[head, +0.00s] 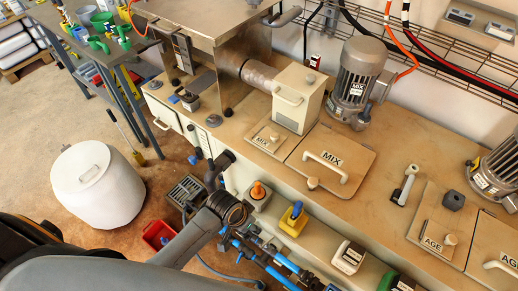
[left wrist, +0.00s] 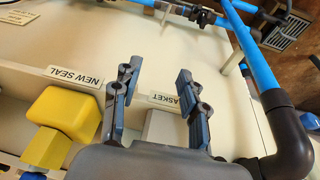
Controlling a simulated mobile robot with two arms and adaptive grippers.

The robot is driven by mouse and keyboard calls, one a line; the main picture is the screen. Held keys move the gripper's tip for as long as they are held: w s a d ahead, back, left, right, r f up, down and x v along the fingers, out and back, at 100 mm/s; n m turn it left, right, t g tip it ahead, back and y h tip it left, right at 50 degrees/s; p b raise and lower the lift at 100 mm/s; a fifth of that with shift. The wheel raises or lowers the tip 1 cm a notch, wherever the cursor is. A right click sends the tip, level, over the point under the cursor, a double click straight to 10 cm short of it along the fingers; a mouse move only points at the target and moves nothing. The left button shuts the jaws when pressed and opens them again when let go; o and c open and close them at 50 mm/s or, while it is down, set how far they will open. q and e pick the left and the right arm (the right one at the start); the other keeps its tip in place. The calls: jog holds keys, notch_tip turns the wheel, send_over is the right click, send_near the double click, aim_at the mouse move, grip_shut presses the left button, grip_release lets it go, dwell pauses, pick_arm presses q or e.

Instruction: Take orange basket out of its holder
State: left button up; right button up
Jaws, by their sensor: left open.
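A small orange piece (head: 258,190) that looks like the orange basket sits upright in a beige holder block (head: 259,204) on the machine's front ledge in the head view. In the left wrist view, a partly cut-off upside-down label ending in "ASKET" (left wrist: 175,98) stands behind a pale block (left wrist: 165,125); no orange shows there. My left gripper (left wrist: 158,85) is open and empty, with its fingers spread on either side of that label and pale block. Its palm hides the lower middle of that view. I cannot make out its fingertips in the head view. My right gripper is not in view.
A yellow block with a blue part (head: 293,220) stands beside the holder; a yellow piece (left wrist: 60,118) is by the "NEW SEAL" label (left wrist: 75,76). A black pipe elbow (left wrist: 288,135) lies close right of my gripper. Blue pipes (head: 285,262) run below the ledge.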

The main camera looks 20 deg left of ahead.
pick_arm(q)
notch_tip(320, 180, up, 13)
jog(key=d+m+p, duration=0.2)
notch_tip(320, 180, up, 9)
jog(key=m+g+y+p, duration=0.2)
jog(key=m+g, duration=0.1)
jog(key=m, duration=0.3)
send_over(258, 184)
notch_tip(258, 184, down, 12)
jog(key=shift+r+p, duration=0.25)
jog(key=shift+p, duration=0.25)
jog(key=shift+f, duration=0.7)
jog(key=shift+c, duration=0.5)
grip_shut()
